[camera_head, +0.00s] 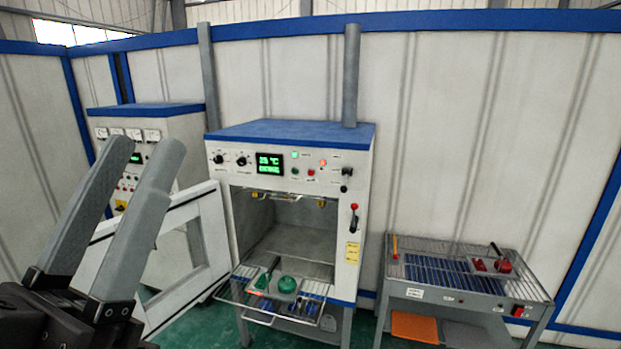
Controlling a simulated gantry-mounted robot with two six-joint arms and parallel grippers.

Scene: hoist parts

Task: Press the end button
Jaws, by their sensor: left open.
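A white oven-like cabinet (345,215) with a blue top stands in the middle. Its front panel has a green display (270,163), black knobs, a small green button (294,171) and a small red button (311,172). Lit green and red spots show above them. No readable label tells which one is the end button. My left gripper (146,145) is large in the left foreground, its two grey fingers open and apart with nothing between them. It is well short of the panel in the view. My right gripper is not in view.
The cabinet's white framed door (205,240) stands open to the left. A wire rack (262,313) with green parts sticks out in front. A grey table (460,295) with red parts stands right. A control cabinet (180,130) stands behind my left gripper.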

